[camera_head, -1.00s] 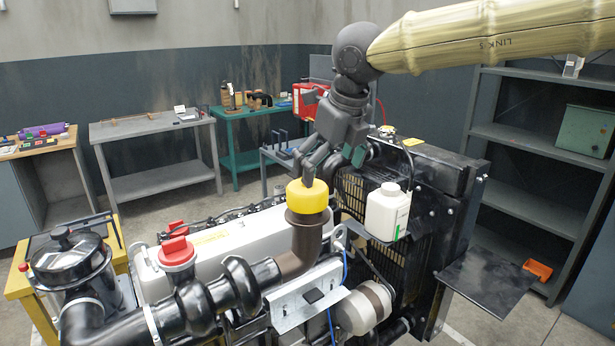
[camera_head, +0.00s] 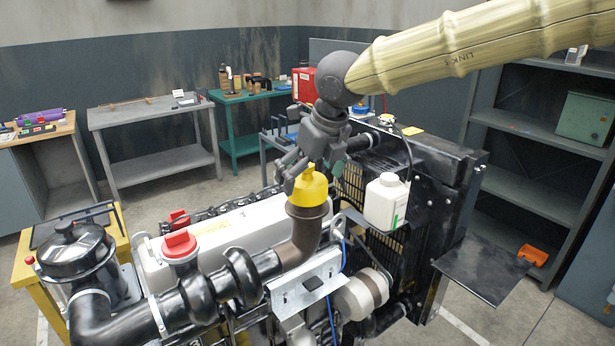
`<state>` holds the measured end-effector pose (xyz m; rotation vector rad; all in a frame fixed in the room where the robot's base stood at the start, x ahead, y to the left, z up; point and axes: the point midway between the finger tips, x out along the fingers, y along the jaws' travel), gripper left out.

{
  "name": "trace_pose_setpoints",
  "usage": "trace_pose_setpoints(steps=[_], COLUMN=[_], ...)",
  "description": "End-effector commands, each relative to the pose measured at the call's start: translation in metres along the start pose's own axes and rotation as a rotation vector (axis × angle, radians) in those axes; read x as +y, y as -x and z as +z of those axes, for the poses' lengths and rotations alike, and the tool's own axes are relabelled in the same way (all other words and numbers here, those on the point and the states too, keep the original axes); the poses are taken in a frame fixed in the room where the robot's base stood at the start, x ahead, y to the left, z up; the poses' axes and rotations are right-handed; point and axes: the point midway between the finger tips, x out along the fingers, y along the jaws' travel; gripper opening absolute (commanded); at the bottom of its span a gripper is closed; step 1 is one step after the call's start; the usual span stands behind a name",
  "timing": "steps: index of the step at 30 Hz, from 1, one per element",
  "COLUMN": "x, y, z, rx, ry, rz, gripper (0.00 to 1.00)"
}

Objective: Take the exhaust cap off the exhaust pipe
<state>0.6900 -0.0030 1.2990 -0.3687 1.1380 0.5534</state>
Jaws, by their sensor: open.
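The yellow exhaust cap (camera_head: 309,189) sits on the upright open end of the brown exhaust pipe (camera_head: 303,236), near the middle of the view. Its upper part shows between my gripper's fingers. My gripper (camera_head: 307,170) is open and points down at the cap from above, with a finger at the left of the cap's top and the rest behind or to the right. I cannot tell whether the fingers touch the cap. The far side of the cap is hidden.
A white bottle (camera_head: 386,202) stands just right of the cap, beside the black radiator (camera_head: 420,165). A red cap (camera_head: 179,244) sits on the engine at left. A black flat plate (camera_head: 485,268) juts out at right. Workbenches and shelves stand behind.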

Motion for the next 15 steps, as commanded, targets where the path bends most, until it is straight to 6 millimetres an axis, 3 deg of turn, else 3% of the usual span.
trace_pose_setpoints(steps=[6, 14, 15], x=[0.0, 0.0, 0.0], y=[-0.019, -0.021, -0.021], z=[0.0, 0.0, 0.0], rx=[0.001, 0.0, 0.0], ry=[0.0, 0.0, 0.0], rz=[0.0, 0.0, 0.0], gripper=[1.0, 1.0, 0.93])
